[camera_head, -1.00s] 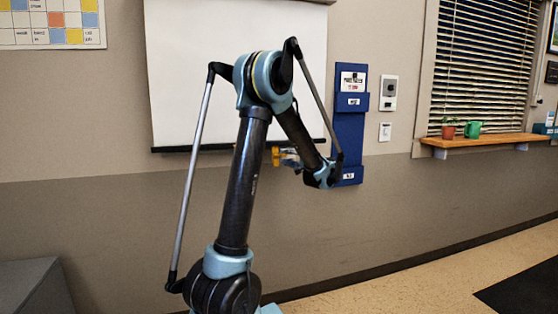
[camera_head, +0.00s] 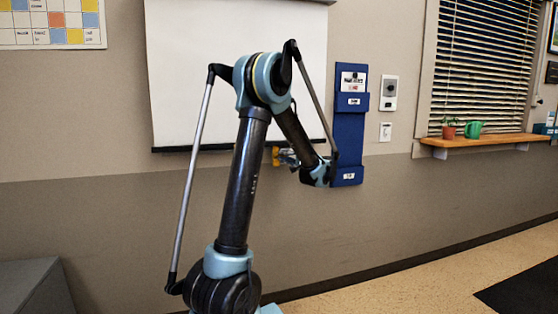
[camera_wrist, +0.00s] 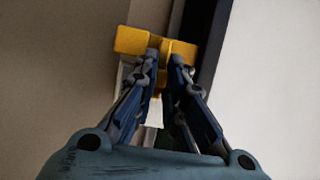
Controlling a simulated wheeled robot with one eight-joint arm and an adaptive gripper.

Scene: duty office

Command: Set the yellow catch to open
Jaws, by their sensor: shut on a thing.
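The yellow catch (camera_wrist: 130,40) is at the top middle of the wrist view, a blocky yellow piece beside a dark vertical strip. My gripper (camera_wrist: 163,50) is closed on the catch's middle rib, with a fingertip on each side. In the head view only a small yellow part of the catch (camera_head: 276,156) shows below the white screen, left of my gripper's wrist. My arm hides most of the fingers and the catch there. A pale piece shows between my fingers in the wrist view; I cannot tell what it is.
A white screen (camera_head: 200,70) with a dark bottom bar hangs behind my arm. A blue wall holder (camera_head: 349,135) is just right of my wrist.

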